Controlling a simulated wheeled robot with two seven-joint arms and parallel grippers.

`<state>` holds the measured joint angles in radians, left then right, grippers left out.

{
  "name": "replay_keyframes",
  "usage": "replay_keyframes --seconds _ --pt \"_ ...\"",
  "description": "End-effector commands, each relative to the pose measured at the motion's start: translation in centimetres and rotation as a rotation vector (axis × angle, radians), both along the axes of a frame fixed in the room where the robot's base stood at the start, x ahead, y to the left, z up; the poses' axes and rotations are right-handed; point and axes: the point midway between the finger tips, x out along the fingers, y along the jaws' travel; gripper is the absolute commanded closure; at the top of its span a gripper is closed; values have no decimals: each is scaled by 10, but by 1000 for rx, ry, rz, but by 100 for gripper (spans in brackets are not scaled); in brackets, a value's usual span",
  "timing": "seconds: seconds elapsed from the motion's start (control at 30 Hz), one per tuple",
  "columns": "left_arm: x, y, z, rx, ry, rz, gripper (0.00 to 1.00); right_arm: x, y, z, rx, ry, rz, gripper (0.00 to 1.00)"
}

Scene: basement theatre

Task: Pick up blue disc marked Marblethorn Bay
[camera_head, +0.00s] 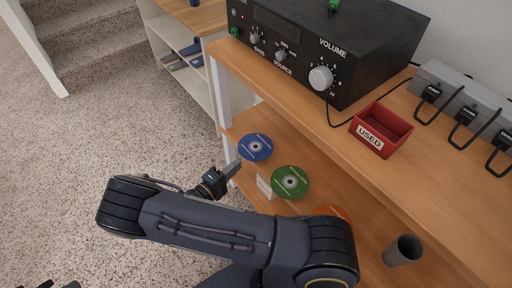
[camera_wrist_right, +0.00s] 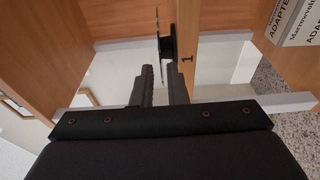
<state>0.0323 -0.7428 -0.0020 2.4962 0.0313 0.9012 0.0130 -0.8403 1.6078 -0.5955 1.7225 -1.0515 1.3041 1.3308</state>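The blue disc (camera_head: 255,147) stands on edge at the shelf below the bench top in the head view, its printed face toward me. Its lettering is too small to read. My right gripper (camera_head: 234,168) is just below and left of it. In the right wrist view, a thin disc (camera_wrist_right: 159,38) shows edge-on with a black holder behind it; its colour cannot be told. There my right gripper (camera_wrist_right: 163,78) is open, with the disc's lower edge near the gap between its fingertips. Only dark tips of what may be my left gripper (camera_head: 60,285) show.
A green disc (camera_head: 290,182) stands right of the blue one; an orange disc (camera_head: 335,212) is mostly hidden behind my right arm. A grey cup (camera_head: 403,250) stands further right. Above are a red bin marked USED (camera_head: 381,130) and a black amplifier (camera_head: 325,45).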

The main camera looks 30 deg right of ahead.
Motion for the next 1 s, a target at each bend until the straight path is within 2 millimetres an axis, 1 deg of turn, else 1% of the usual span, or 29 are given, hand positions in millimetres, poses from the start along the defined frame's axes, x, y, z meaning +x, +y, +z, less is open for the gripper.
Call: replay_keyframes --seconds 0.1,0.2,0.3,0.53,0.57,0.63,0.67,1.0 --pt "0 0 -8 0 0 0 100 2 -20 -3 -1 2 -5 87" --pt "0 0 -10 0 0 0 100 6 -33 -2 1 0 -4 87" --pt "0 0 -11 0 0 0 100 8 -41 -1 -1 2 -3 87" --pt "0 0 -11 0 0 0 100 8 -42 0 1 2 -2 87" --pt "0 0 -11 0 0 0 100 8 -42 0 1 2 -2 88" --pt "0 0 -11 0 0 0 100 8 -42 0 1 2 -2 97" --pt "0 0 -11 0 0 0 100 8 -42 0 1 2 -2 100" --pt "0 0 -10 0 0 0 100 8 -41 0 1 2 -2 100"
